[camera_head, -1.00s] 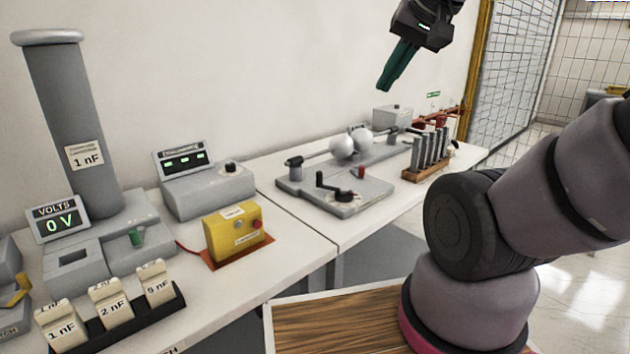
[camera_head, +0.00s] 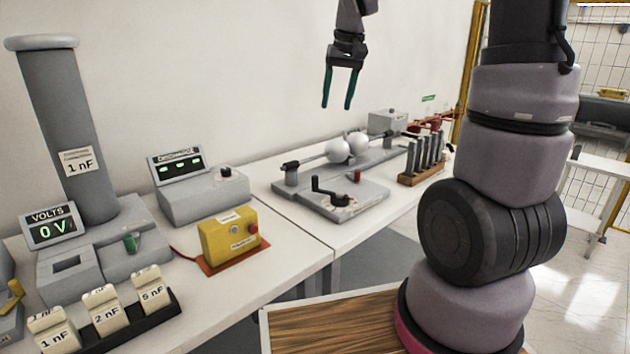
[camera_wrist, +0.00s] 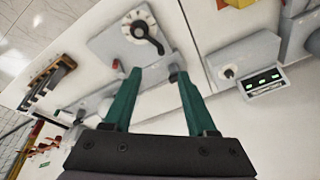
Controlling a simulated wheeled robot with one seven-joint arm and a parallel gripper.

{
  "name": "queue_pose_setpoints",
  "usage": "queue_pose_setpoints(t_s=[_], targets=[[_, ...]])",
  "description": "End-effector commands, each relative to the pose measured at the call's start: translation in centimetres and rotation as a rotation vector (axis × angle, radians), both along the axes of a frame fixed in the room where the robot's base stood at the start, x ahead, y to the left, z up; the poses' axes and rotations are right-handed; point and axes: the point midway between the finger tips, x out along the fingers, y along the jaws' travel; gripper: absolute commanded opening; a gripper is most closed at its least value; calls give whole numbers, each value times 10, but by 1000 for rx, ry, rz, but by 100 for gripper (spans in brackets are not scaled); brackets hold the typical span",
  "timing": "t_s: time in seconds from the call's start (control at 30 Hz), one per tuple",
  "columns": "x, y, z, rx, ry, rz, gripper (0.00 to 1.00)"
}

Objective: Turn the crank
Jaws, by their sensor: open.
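The black crank (camera_head: 328,190) sits on a grey base plate (camera_head: 345,208) with a red knob beside it, on the white bench. In the wrist view the crank (camera_wrist: 146,32) shows above the fingertips, on a round dial. Two metal spheres (camera_head: 347,148) on rods stand just behind it in the head view. My gripper (camera_head: 338,105), with green fingers, is open and empty, pointing down in the air above the spheres, clear of the crank. In the wrist view its fingers (camera_wrist: 155,75) are spread apart.
A grey meter box (camera_head: 205,190) and a yellow box (camera_head: 230,238) with a red button stand left of the crank. A tall 1 nF column (camera_head: 75,130) stands far left. The air around the gripper is free.

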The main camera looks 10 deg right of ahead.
Motion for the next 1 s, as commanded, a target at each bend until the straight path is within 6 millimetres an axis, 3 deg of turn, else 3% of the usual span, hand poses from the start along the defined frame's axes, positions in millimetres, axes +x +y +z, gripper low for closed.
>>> queue_pose_setpoints(t_s=[0.03,0.2,0.4,0.77,1.0], targets=[[19,4,-18,-15,36,24,57],[71,16,-78,-63,130,109,57],[106,26,-140,-101,209,181,57],[116,30,-183,-115,238,209,57],[116,29,-229,-115,238,208,57]])
